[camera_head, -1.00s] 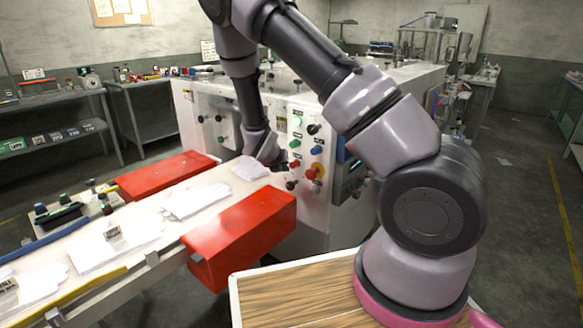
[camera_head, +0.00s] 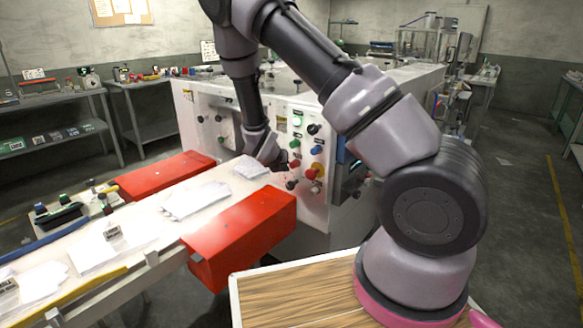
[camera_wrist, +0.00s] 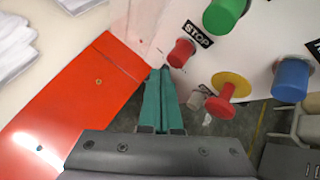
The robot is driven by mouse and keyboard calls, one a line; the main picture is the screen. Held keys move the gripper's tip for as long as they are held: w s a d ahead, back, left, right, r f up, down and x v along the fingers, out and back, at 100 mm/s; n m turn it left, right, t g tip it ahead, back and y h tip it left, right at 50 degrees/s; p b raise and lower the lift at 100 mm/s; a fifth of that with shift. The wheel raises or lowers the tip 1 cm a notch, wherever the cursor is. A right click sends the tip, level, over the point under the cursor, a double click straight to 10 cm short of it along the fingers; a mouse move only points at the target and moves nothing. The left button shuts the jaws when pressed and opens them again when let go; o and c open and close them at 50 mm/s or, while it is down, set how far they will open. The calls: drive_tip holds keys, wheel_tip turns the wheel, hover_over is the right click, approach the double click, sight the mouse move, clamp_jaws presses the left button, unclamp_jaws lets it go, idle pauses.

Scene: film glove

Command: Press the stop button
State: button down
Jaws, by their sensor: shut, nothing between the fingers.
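The stop button is a red cylinder (camera_wrist: 181,53) on the white panel in the wrist view, just below a black label reading STOP (camera_wrist: 197,34). It also shows small and red in the head view (camera_head: 295,163). My gripper (camera_wrist: 160,73) has its teal fingers together and empty. In the wrist view its fingertips lie just left of and below the stop button; I cannot tell how far off they are in depth. In the head view my gripper (camera_head: 280,164) is close to the panel, beside the red button.
A red mushroom button on a yellow disc (camera_wrist: 221,103) is close by to the right. Green (camera_wrist: 222,16), blue (camera_wrist: 291,80) and grey (camera_wrist: 196,101) controls surround it. A red guard (camera_head: 240,238) flanks the conveyor, which carries white gloves (camera_head: 193,199).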

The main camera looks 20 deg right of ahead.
drive_tip(key=shift+d, duration=0.1)
drive_tip(key=shift+w+d, duration=0.5)
drive_tip(key=shift+d, duration=0.1)
idle(0.7)
idle(0.4)
drive_tip(key=shift+s+a, duration=0.5)
drive_tip(key=shift+a, duration=0.2)
drive_tip(key=shift+s+a, duration=0.75)
drive_tip(key=shift+a, duration=0.25)
drive_tip(key=shift+s+a, duration=0.75)
drive_tip(key=shift+a, duration=0.25)
